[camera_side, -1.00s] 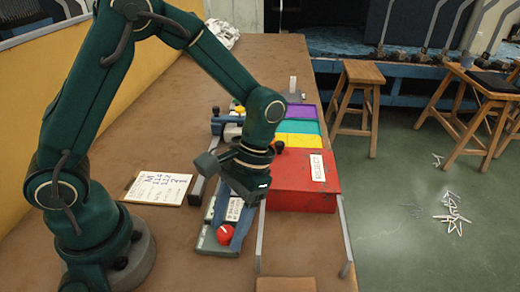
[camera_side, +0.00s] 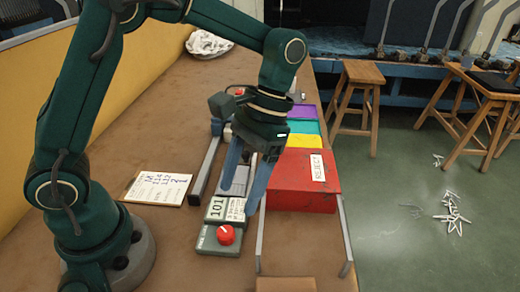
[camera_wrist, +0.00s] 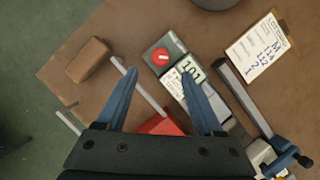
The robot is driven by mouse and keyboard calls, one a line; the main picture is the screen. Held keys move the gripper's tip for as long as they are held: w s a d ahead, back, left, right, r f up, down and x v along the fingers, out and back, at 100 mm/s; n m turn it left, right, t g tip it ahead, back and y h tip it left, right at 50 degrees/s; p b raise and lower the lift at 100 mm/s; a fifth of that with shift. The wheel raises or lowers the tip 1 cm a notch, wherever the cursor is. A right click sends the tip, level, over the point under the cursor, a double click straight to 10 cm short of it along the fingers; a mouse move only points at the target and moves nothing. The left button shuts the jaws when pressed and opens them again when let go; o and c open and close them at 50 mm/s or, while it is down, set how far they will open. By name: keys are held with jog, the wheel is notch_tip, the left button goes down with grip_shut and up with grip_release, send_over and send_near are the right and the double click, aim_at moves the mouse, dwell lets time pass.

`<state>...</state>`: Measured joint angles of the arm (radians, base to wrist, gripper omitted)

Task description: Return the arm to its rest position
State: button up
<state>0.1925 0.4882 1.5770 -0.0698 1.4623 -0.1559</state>
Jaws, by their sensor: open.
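My gripper (camera_side: 240,182) is open, with two blue fingers spread apart and nothing between them. In the side view it hangs above the bench device, beside the red reject box (camera_side: 310,190). The device has a panel reading 101 (camera_side: 216,208) and a round red knob (camera_side: 226,235). The knob also shows in the wrist view (camera_wrist: 160,56). My arm is bent above the bench.
A clipboard with handwriting (camera_side: 158,188) lies left of a dark rail (camera_side: 204,172). Purple, teal and yellow bins (camera_side: 302,126) stand behind the reject box. A wooden block (camera_side: 286,284) sits at the front edge. White cloth (camera_side: 207,43) lies at the back. Stools (camera_side: 362,75) stand beyond.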

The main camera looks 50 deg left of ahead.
jog(key=s+a+r+t, duration=0.5)
jog(key=s+t, duration=0.1)
jog(key=t, duration=0.4)
jog(key=shift+a+r, duration=0.35)
jog(key=shift+a, duration=0.05)
dwell(0.9)
